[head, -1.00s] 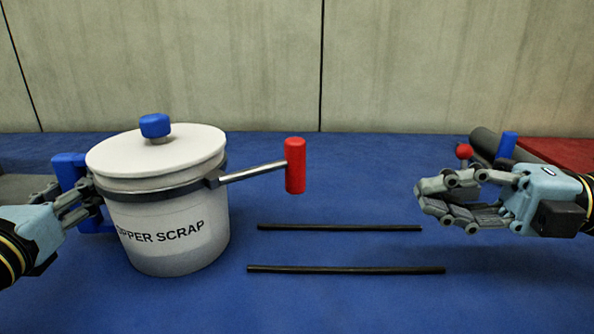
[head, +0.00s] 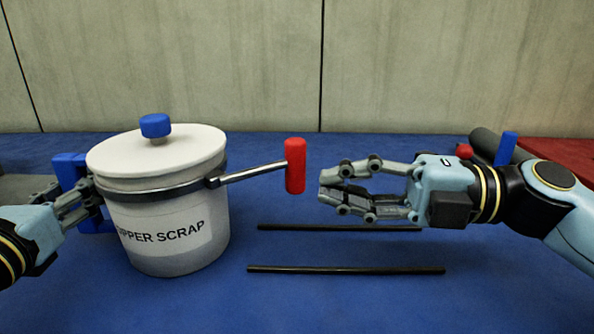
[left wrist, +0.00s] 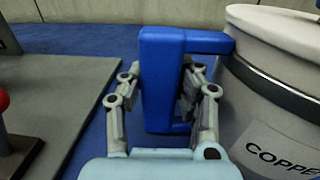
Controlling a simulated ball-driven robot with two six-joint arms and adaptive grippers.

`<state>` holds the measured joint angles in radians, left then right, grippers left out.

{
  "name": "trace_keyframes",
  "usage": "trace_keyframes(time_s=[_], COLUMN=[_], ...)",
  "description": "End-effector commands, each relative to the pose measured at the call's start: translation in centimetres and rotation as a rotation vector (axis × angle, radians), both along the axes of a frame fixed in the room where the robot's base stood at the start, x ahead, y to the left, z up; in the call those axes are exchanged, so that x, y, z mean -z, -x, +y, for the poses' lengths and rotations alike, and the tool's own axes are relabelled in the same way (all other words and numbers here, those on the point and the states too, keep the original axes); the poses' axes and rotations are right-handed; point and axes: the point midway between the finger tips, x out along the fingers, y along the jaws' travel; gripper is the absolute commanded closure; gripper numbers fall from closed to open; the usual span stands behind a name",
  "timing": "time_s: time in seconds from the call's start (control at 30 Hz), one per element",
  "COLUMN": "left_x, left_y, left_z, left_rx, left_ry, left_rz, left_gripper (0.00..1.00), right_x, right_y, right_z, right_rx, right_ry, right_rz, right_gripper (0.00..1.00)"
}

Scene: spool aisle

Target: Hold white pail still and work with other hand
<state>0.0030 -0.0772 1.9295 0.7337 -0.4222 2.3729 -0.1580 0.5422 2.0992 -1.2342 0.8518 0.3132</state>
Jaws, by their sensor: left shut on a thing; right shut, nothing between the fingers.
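The white pail (head: 165,250) stands upright on the blue surface at the left, with a "COPPER SCRAP" label, partly cut off by my arm side. Its white lid (head: 190,143) has a blue knob (head: 155,125). A metal band carries a lever ending in a red grip (head: 295,166), pointing right. My left gripper (head: 88,198) is shut on the pail's blue side handle (head: 68,170); in the left wrist view its fingers (left wrist: 165,95) sit on both sides of that handle (left wrist: 160,70). My right gripper (head: 323,192) is shut and empty, just right of the red grip, apart from it.
Two thin black rods (head: 345,270) lie on the blue surface (head: 330,305) right of the pail. Behind my right arm are a red ball (head: 464,151), a blue upright piece (head: 506,148) and a red area (head: 570,150). A grey panelled wall (head: 430,60) stands behind.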

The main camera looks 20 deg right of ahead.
Motion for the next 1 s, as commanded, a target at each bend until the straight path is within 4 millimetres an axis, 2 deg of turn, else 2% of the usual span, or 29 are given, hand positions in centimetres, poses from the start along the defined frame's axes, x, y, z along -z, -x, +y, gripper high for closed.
trace_keyframes(time_s=[0.1,0.23,0.77,1.0], left_x=[0.0,0.1,0.0,0.0], left_y=[0.0,0.0,0.0,0.0], left_z=[0.0,0.0,0.0,0.0], left_rx=[0.001,0.0,0.001,0.001], left_ry=[0.002,0.002,0.002,0.002], left_rz=[0.002,0.002,0.002,0.002], left_gripper=[1.0,1.0,1.0,1.0], right_x=[-0.1,0.0,0.1,0.1], right_y=[-1.8,-2.9,-3.4,-4.5], right_z=[0.5,0.8,0.9,0.8], right_rx=[0.002,0.001,-0.008,-0.085], right_ry=[-0.001,0.001,0.003,0.003], right_rz=[-0.002,-0.002,0.0,0.0], right_gripper=[1.0,1.0,1.0,1.0])
